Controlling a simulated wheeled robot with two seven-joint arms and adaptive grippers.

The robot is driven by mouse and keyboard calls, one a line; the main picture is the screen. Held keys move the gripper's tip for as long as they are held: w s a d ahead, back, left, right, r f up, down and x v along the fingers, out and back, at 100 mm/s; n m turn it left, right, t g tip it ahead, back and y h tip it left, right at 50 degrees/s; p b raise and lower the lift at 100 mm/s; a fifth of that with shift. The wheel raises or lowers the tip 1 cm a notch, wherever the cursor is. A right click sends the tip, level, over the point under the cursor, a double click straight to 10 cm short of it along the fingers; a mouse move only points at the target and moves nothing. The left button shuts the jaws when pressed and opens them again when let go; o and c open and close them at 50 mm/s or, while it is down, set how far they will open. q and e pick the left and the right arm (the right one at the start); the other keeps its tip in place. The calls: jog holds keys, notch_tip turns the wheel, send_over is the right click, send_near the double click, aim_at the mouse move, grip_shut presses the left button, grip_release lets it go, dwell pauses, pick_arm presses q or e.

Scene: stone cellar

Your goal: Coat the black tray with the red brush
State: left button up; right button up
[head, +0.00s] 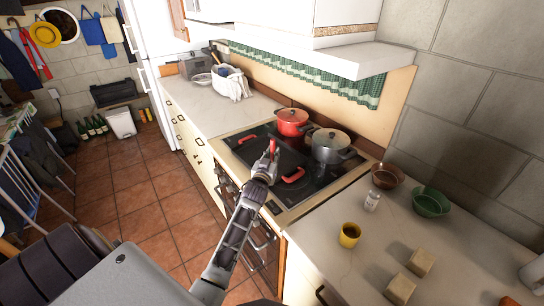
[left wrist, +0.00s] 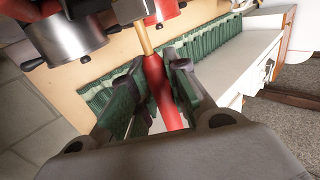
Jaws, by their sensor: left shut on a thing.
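The black tray (head: 288,158) with red handles lies on the stove top, left of the pots. The red brush (head: 274,146) is in my left gripper (head: 267,164), which appears over the tray in the head view. In the left wrist view, the fingers of the left gripper (left wrist: 160,75) are closed around the brush's red handle (left wrist: 155,72). A tan shaft (left wrist: 143,38) extends beyond the handle. The bristle end is not clear, and I cannot tell whether it touches the tray. My gripper hides part of the tray. My right gripper is not in view.
A red pot (head: 292,123) and a grey pot (head: 331,147) stand behind and right of the tray. A yellow cup (head: 349,236), a glass shaker (head: 372,200), a brown bowl (head: 387,176) and a green bowl (head: 431,203) stand on the right counter. The left counter's front is clear.

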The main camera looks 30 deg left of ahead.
pick_arm(q)
jog(key=shift+s+a+p, duration=0.25)
jog(key=shift+s+p, duration=0.1)
jog(key=shift+s, duration=0.3)
jog(key=shift+s+a+p, duration=0.2)
jog(key=shift+s+p, duration=0.15)
jog(key=shift+s, duration=0.25)
jog(key=shift+w+d+b, duration=0.2)
jog(key=shift+w+d, duration=0.05)
jog(key=shift+w, duration=0.4)
jog(key=shift+w+d+b, duration=0.15)
jog(key=shift+w+d, duration=0.05)
jog(key=shift+w, duration=0.45)
jog(key=shift+w, duration=0.1)
jog(key=shift+w+d+b, duration=0.25)
jog(key=shift+w+b, duration=0.05)
jog(key=shift+w, duration=0.3)
jog(key=shift+w+d+b, duration=0.2)
jog(key=shift+w+b, duration=0.05)
jog(key=shift+w, duration=0.35)
